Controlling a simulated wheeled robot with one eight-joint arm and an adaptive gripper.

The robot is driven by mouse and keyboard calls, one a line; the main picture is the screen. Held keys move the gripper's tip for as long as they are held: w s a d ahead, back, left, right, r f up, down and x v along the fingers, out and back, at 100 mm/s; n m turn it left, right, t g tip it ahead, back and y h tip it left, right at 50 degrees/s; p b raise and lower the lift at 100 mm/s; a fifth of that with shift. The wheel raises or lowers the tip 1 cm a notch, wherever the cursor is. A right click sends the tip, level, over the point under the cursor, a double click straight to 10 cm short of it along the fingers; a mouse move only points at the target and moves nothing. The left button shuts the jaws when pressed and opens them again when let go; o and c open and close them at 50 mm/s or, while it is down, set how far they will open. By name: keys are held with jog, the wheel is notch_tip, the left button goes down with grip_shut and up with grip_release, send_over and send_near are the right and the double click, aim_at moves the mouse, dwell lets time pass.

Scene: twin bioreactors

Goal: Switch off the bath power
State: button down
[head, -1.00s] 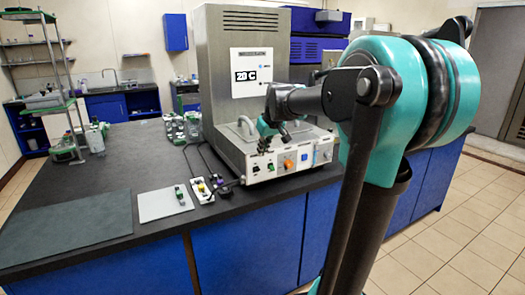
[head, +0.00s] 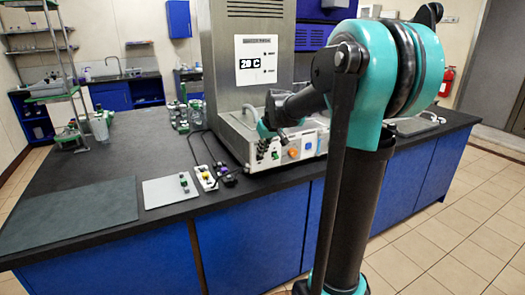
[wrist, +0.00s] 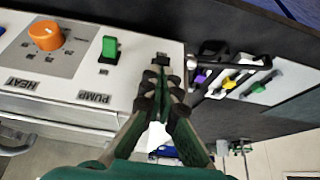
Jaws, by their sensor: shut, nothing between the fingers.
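The steel bath unit (head: 240,90) stands on the dark bench, with a pale control panel along its low front. In the wrist view the panel shows upside down, with an orange knob (wrist: 47,36) marked HEAT and a green rocker switch (wrist: 110,48) marked PUMP. A small dark part (wrist: 160,58) at the panel's end lies just beyond my fingertips and is partly hidden by them. I cannot read a power label there. My gripper (wrist: 162,88) is shut and empty, close over the panel. I cannot tell whether it touches. My arm hides part of the panel in the head view.
Left of the unit are dark cables, a small white block (head: 206,178) with coloured parts, a grey plate (head: 158,192) and a dark mat (head: 70,218). Green-capped bottles (head: 182,112) stand behind. The bench's left middle is clear.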

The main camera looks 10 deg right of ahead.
aim_at(262, 158)
jog(key=shift+s+d+f+t+y, duration=0.1)
jog(key=shift+s+f+t+y, duration=0.15)
jog(key=shift+t, duration=0.35)
jog(key=shift+s+d+f+t+y, duration=0.1)
jog(key=shift+s+f+t+y, duration=0.1)
jog(key=shift+t, duration=0.4)
jog(key=shift+s+d+f+t+y, duration=0.1)
jog(key=shift+s+f+t+y, duration=0.15)
jog(key=shift+t, duration=0.4)
jog(key=shift+s+d+f+t+y, duration=0.15)
jog(key=shift+f+t+y, duration=0.1)
jog(key=shift+t, duration=0.4)
jog(key=shift+s+a+f+t, duration=0.1)
jog(key=shift+f+t, duration=0.2)
jog(key=shift+t, duration=0.1)
jog(key=shift+r, duration=0.1)
jog(key=shift+r, duration=0.7)
jog(key=shift+s, duration=0.1)
